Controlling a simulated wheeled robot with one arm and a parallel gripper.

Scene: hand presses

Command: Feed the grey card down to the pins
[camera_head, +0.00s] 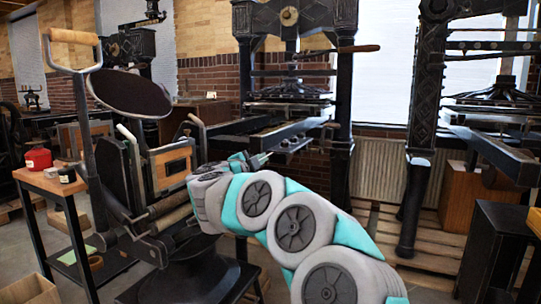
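A black hand press (110,185) with a round ink disc (130,93) and a wood-handled lever (73,37) stands at the left. A wooden frame (157,176) with a grey middle sits upright in its jaws. My gripper (262,160), with teal and dark parts, is just right of the press, at about the frame's height. It is small and partly hidden by my own wrist, so I cannot tell whether its fingers are open or shut, or hold anything. I cannot make out the grey card or the pins.
A wooden side table (48,183) at the left bears a red tin (38,160) and a small dark jar (67,175). Large iron presses (243,70) stand behind and at the right. A dark cabinet (497,250) stands at the lower right.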

